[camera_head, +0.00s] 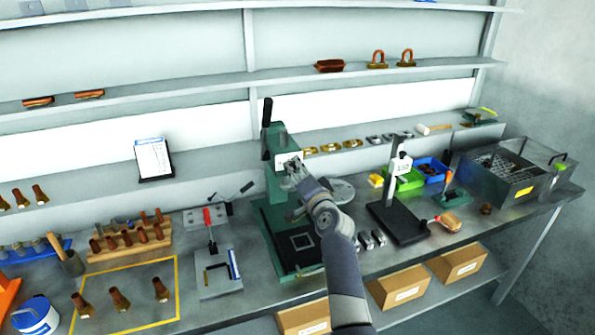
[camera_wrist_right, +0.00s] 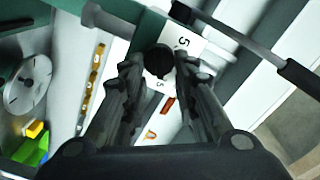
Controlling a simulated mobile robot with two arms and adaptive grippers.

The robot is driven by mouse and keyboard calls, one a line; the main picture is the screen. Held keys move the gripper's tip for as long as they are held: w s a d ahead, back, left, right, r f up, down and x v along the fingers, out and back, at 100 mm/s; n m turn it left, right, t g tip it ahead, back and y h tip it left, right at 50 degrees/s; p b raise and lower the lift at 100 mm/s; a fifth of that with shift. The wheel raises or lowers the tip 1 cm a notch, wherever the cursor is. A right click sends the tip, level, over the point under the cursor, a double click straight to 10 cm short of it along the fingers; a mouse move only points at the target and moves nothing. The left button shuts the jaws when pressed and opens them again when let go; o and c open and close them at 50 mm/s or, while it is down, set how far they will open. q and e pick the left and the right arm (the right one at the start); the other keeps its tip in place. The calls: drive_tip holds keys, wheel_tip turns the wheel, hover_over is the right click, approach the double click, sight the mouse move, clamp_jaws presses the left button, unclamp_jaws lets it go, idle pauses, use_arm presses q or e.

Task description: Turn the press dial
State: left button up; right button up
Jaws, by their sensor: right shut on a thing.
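The green press (camera_head: 277,215) stands on the workbench at the centre of the head view, with a black lever upright at its top left. My right gripper (camera_head: 295,170) is at the front of the press head. In the right wrist view the dark round press dial (camera_wrist_right: 159,60) sits between its two fingertips, and the gripper is shut on it. In the head view the gripper hides the dial. My left gripper is not in view.
A black stand (camera_head: 400,222) with a white head is right of the press. A small plate with a red-handled clamp (camera_head: 210,238) is to the left. Green (camera_head: 404,182) and blue bins and a metal basket (camera_head: 500,180) are farther right. Shelves run along the wall behind.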

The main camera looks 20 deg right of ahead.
drive_tip(key=shift+r, duration=0.1)
drive_tip(key=o, duration=1)
drive_tip(key=shift+c, duration=0.2)
wheel_tip(320, 180, up, 10)
